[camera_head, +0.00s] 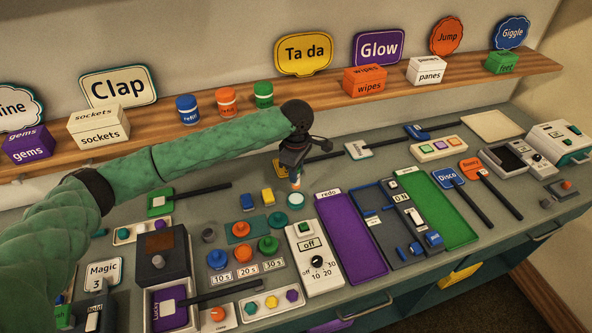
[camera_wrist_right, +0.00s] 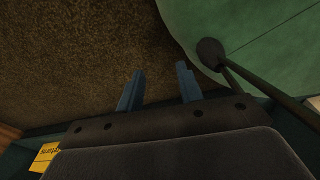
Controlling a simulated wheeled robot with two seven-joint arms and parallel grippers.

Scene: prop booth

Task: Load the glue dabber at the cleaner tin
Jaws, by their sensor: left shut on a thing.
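My left gripper (camera_head: 295,172) is shut on a small slim tool with a pale body and orange and blue parts, likely the glue dabber (camera_head: 295,182). It points down, close above a small round teal tin with a whitish top (camera_head: 295,201), likely the cleaner tin. I cannot tell whether the dabber's tip touches the tin. The gripper hides the upper part of the tool. My right gripper (camera_wrist_right: 158,88) shows only in the right wrist view, its two blue fingers apart with nothing between them, over brown floor.
A wooden shelf (camera_head: 330,95) with boxes and signs runs behind.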

